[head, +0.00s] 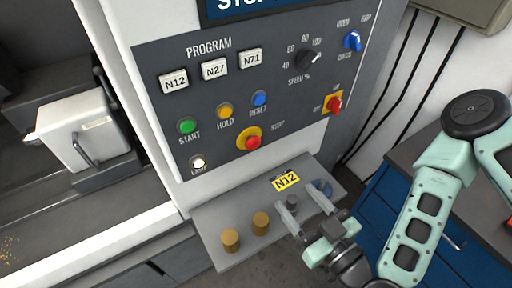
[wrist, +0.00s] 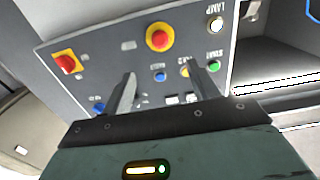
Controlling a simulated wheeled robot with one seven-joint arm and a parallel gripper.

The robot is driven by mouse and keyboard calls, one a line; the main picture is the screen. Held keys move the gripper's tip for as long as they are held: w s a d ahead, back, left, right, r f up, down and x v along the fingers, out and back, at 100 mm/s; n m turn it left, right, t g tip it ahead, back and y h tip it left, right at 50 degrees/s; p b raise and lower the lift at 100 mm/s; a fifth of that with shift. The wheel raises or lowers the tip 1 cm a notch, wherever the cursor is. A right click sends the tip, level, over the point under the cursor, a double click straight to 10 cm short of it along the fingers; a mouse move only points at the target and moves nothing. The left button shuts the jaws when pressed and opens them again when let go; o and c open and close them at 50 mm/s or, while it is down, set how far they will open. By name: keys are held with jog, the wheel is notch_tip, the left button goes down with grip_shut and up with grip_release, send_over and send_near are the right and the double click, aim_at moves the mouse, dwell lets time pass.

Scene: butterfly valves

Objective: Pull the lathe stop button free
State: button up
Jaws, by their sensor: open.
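The red stop button (head: 253,142) sits on a round yellow collar at the lower middle of the lathe's grey control panel, labelled STOP. In the wrist view the stop button (wrist: 159,37) shows at the top, beyond and between my fingers. My gripper (head: 297,198) is open and empty, in front of and below the panel, to the lower right of the button in the head view. Its two fingers point toward the panel in the wrist view (wrist: 160,76). Nothing touches the button.
A red switch on a yellow plate (head: 334,104) sits right of the button. START (head: 187,125), HOLD (head: 225,111) and RESET (head: 259,98) buttons are above. The shelf (head: 208,215) below holds brass cylinders (head: 230,240) and a yellow N12 card (head: 286,180).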

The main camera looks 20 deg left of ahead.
jog(key=a+b, duration=0.1)
jog(key=b, duration=1)
send_near(255, 146)
jog(key=p+x, duration=0.1)
jog(key=x, duration=0.3)
jog(key=p+x, duration=0.2)
jog(key=x, duration=0.1)
jog(key=shift+w+a+r+p, duration=0.2)
jog(key=shift+a+p, duration=0.1)
jog(key=shift+x, duration=0.8)
jog(key=shift+f, duration=0.1)
